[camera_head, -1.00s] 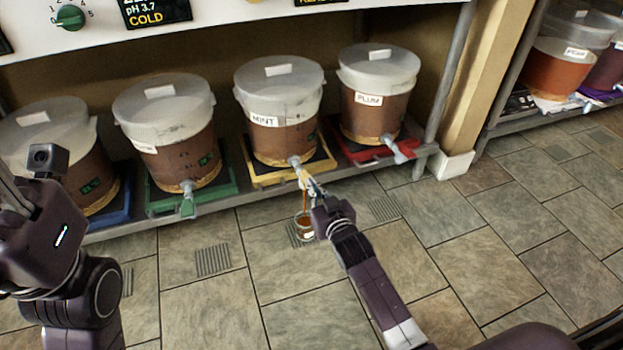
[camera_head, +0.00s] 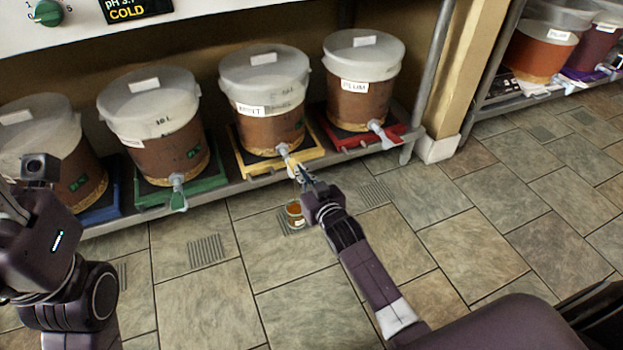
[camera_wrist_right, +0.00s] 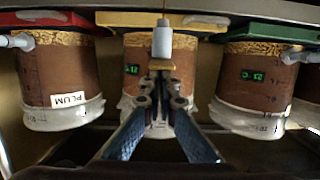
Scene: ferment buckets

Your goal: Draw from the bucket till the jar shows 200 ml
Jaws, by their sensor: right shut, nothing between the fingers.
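The MINT bucket (camera_head: 262,98), brown with a frosted lid, stands on a yellow tray (camera_head: 240,170) on the shelf. Its pale tap (camera_head: 285,152) sticks out over the floor. The jar (camera_head: 295,214) stands on the floor below the tap with brown liquid in it; its level marks are too small to read. My right gripper (camera_head: 304,175) is shut and empty at the tap, just above the jar. In the right wrist view, the upside-down MINT bucket and its tap (camera_wrist_right: 162,40) lie beyond the fingers. My left gripper (camera_head: 10,200) is partly cut off at the left edge.
The PLUM bucket (camera_head: 362,95) on a red tray stands right of MINT. A bucket on a green tray (camera_head: 172,200) and one on a blue tray (camera_head: 100,212) stand to the left. A shelf post (camera_head: 432,90) rises at right. The tiled floor (camera_head: 450,255) is open.

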